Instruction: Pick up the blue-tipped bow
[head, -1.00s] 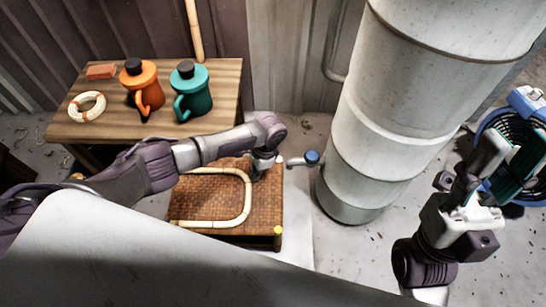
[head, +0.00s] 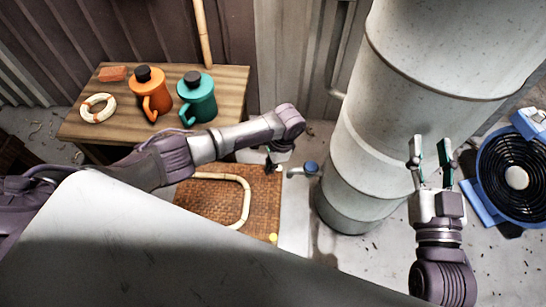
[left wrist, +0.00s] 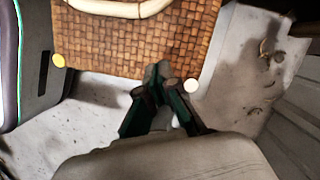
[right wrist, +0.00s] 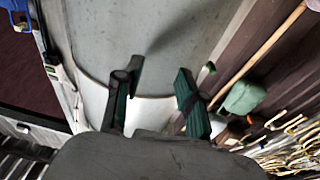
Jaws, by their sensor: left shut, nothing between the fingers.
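A pale, U-shaped bow (head: 247,203) lies on the woven brown top (head: 262,220); my left arm hides part of it. Its curve shows at the top of the left wrist view (left wrist: 115,9). I see no blue tip on it. My left gripper (head: 272,163) is shut and empty at the far right part of the woven top; its closed fingers (left wrist: 162,95) point at the woven edge. My right gripper (head: 432,144) is open and empty, raised in front of the pale column. Several bent pale pieces (right wrist: 288,145) show small in the right wrist view, tips unclear.
The thick pale column (head: 385,125) stands between my grippers. A blue fan (head: 487,205) is at the right. A wooden table (head: 225,88) holds an orange jug (head: 150,95), a teal jug (head: 199,103) and a coil (head: 97,121).

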